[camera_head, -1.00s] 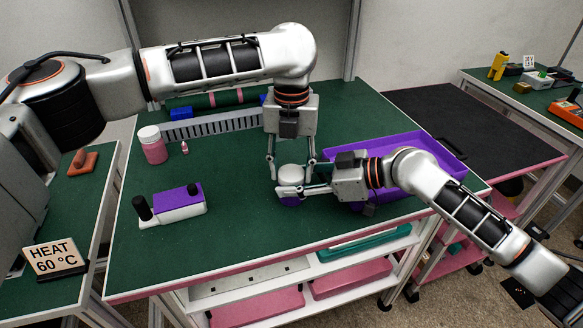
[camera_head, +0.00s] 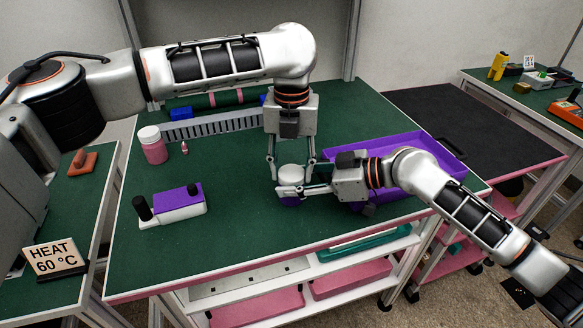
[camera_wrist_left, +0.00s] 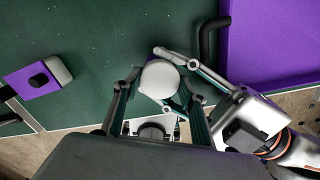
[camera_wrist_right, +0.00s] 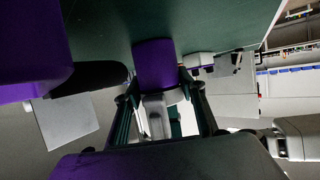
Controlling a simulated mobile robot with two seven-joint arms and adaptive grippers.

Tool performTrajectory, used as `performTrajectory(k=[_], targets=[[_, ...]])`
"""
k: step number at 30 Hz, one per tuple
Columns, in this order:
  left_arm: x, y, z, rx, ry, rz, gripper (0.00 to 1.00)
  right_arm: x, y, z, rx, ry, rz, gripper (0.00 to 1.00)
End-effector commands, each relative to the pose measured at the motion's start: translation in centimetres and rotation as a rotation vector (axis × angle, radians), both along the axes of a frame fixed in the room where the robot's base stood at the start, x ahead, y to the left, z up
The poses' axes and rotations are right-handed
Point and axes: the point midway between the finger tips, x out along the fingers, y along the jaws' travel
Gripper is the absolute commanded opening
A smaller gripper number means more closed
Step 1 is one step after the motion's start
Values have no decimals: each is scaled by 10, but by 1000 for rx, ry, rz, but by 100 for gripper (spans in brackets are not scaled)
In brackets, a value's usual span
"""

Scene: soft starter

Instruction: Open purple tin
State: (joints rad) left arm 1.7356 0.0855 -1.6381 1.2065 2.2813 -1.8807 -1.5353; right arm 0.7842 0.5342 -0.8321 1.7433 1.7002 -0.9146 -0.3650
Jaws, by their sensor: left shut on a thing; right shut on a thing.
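The purple tin (camera_head: 291,201) stands on the green bench top with its pale grey-white round lid (camera_head: 291,171) on top. The lid also shows from above in the left wrist view (camera_wrist_left: 160,78), and the purple body shows in the right wrist view (camera_wrist_right: 154,60). My left gripper (camera_head: 292,177) points straight down and is shut on the lid, one finger on each side. My right gripper (camera_head: 284,190) reaches in level from the right and is shut on the tin's body below the lid. Its fingers hide part of the body and the lid seam.
A purple tray (camera_head: 437,150) with black handles lies right of the tin, partly under my right arm. A white and purple device (camera_head: 178,205) stands left. A pink jar (camera_head: 154,150) and a grey slotted rack (camera_head: 212,125) are behind. The bench front is clear.

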Motion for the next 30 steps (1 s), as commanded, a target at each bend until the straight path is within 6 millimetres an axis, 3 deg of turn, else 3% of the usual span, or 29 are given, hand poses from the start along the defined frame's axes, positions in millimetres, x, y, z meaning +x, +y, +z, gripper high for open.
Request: performTrajectory(k=[6, 7, 9, 20, 30], targets=[[0, 0, 1, 1, -1, -3, 16, 1, -1, -1, -4, 0, -1, 0], [0, 0, 1, 1, -1, -3, 44, 1, -1, -1, -4, 0, -1, 0], [0, 0, 1, 1, -1, -2, 58, 1, -1, -1, -4, 0, -1, 0], [0, 0, 3, 0, -1, 0, 58, 0, -1, -1, -3, 1, -1, 0], [0, 0, 41, 0, -1, 0, 58, 0, 0, -1, -3, 1, 0, 0]])
